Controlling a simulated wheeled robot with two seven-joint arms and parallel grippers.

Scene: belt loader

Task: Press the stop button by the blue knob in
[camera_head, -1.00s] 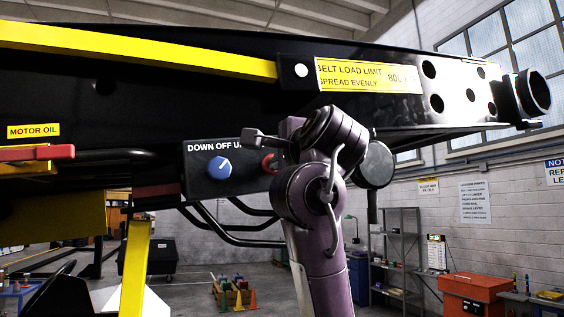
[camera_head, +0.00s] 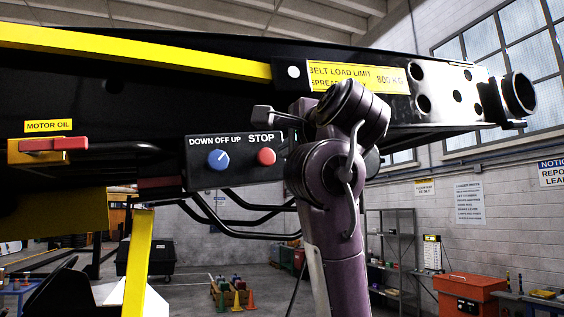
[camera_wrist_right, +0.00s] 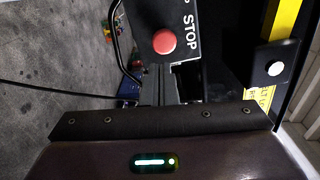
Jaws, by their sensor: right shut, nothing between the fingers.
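The red stop button (camera_head: 265,156) sits under the word STOP on a black control box (camera_head: 205,181), just right of the blue knob (camera_head: 218,160). The button is in full view and also shows face-on in the right wrist view (camera_wrist_right: 164,42). My right gripper (camera_head: 264,112) is shut and empty. In the head view its tip appears just above the STOP label, and the purple wrist covers the box's right end. In the right wrist view a gap shows between the button and the dark gripper edge (camera_wrist_right: 160,121). My left gripper is not in view.
The black loader beam (camera_head: 440,105) with a yellow load-limit label (camera_head: 357,77) runs above the box. A red handle (camera_head: 55,144) on a yellow block is at left. Bent black bars (camera_head: 240,228) hang below the box. Shelves (camera_head: 392,245) and a red cabinet (camera_head: 468,296) stand farther back.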

